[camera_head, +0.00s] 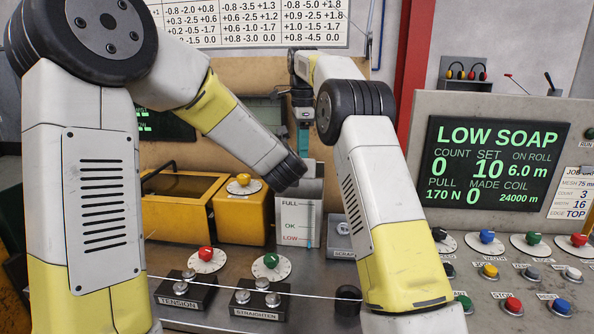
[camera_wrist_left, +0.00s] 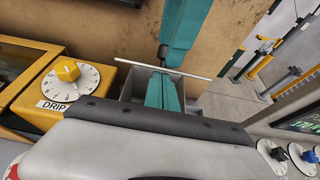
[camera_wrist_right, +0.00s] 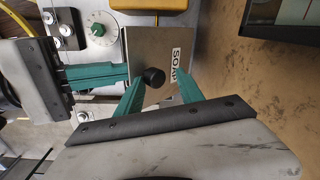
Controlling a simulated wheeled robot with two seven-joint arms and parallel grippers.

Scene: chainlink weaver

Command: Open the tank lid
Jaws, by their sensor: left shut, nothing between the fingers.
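The grey soap tank (camera_head: 299,222), marked FULL, OK and LOW, stands at the middle of the bench. Its flat lid (camera_wrist_right: 145,45), labelled SOAP, has a black knob (camera_wrist_right: 153,77). In the left wrist view the lid (camera_wrist_left: 130,62) is a thin pale edge with the dark tank interior (camera_wrist_left: 133,84) visible below it. My right gripper (camera_head: 303,140) points down over the tank. Its fingers (camera_wrist_right: 160,80) are apart, around or just above the knob. My left gripper (camera_wrist_left: 165,92) is shut and empty, its tips close to the lid edge; contact is unclear. My left wrist hides its fingers in the head view.
A yellow box (camera_head: 240,215) with a drip dial (camera_wrist_left: 67,72) stands left of the tank. Dials and knobs cover the bench in front. A wire (camera_head: 240,290) crosses the front. The control panel (camera_head: 490,170) at right reads LOW SOAP.

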